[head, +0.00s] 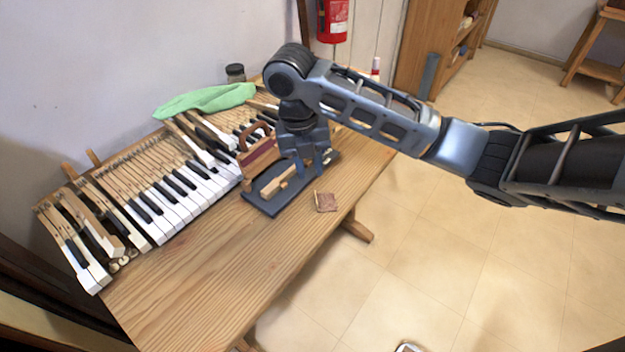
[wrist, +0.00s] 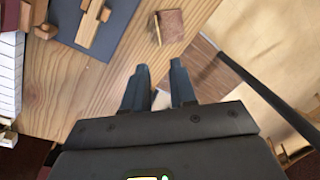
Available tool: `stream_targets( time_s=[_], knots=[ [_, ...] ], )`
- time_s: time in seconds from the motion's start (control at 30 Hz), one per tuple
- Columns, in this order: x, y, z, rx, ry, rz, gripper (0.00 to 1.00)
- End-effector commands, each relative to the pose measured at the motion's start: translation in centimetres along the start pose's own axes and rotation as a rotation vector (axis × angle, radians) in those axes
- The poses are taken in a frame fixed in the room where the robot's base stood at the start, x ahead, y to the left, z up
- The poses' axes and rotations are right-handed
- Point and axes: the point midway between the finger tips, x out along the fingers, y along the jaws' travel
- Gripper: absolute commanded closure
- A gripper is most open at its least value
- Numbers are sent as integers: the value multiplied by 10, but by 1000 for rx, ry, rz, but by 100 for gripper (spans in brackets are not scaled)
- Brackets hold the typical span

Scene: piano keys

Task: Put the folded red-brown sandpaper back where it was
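The folded red-brown sandpaper (head: 326,202) lies on the wooden table near its front right edge, just right of a dark mat. It also shows in the wrist view (wrist: 172,27), beyond my fingertips, with a thin pale strip along its left side. My gripper (head: 310,170) points down above the right part of the dark mat in the head view. In the wrist view its fingers (wrist: 160,80) are apart with nothing between them. The sandpaper is clear of the fingers.
The dark mat (head: 262,207) carries a pale wooden piece (head: 283,181). A reddish wooden block with a handle (head: 258,160) stands behind it. Piano keys (head: 165,205) fill the table's left and back, with a green cloth (head: 205,101) on them. The front of the table (head: 215,260) is bare.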

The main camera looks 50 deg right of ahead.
Motion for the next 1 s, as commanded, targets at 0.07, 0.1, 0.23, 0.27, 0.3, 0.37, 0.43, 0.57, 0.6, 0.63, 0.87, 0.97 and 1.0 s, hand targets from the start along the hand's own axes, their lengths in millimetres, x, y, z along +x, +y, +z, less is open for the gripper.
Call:
stream_targets(
  time_s=[0.07,0.1,0.23,0.27,0.3,0.37,0.43,0.57,0.6,0.63,0.87,0.97,1.0],
  knots=[
    [-9,-1,1,0,-2,-2,74],
    [-11,-1,0,0,-1,-2,74],
    [-14,0,0,0,1,-1,74],
    [-14,0,0,0,1,-1,74],
    [-14,0,0,0,1,-1,74],
    [-14,0,0,1,1,0,74],
    [-13,6,-3,5,0,17,74],
    [-14,49,-19,47,-3,142,74],
    [-15,70,-28,74,0,206,74],
    [-17,86,-36,100,4,261,74],
    [-47,203,-102,381,119,700,74],
    [-61,234,-129,529,203,857,74],
    [-66,243,-139,592,241,913,74]
  ],
)
